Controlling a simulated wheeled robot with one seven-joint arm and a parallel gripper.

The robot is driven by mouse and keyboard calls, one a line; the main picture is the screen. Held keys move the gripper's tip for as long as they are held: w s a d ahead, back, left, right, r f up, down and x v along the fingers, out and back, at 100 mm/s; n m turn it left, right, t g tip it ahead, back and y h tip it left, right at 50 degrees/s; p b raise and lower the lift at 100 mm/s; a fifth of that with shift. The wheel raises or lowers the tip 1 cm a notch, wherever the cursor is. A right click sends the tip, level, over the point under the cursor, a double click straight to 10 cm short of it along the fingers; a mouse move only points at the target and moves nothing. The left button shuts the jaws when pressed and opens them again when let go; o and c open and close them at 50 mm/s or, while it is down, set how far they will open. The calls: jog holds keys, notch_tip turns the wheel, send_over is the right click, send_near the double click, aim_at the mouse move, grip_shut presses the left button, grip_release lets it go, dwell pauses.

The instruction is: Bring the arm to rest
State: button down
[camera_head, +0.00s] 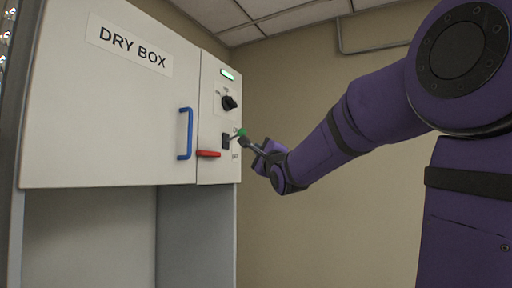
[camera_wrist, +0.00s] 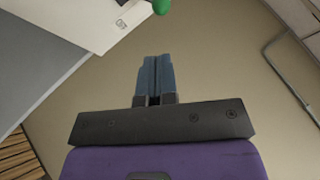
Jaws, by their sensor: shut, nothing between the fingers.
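My gripper (camera_head: 246,143) is at the end of my outstretched purple arm, close to the control panel on the right of the dry box (camera_head: 110,110). In the wrist view my gripper (camera_wrist: 156,62) is shut, its two blue-grey fingers side by side with nothing between them. A lever with a green knob (camera_head: 241,132) sticks out of the panel right by the fingertips in the head view. In the wrist view the green knob (camera_wrist: 162,6) is beyond the fingertips at the top edge, with a gap between.
The dry box door has a blue handle (camera_head: 185,134). A conduit (camera_head: 372,48) runs along the wall. The space below my forearm looks clear.

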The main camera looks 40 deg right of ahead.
jog(key=shift+s+a+f, duration=0.1)
jog(key=shift+s+f, duration=0.05)
jog(key=shift+s, duration=0.1)
dwell(0.5)
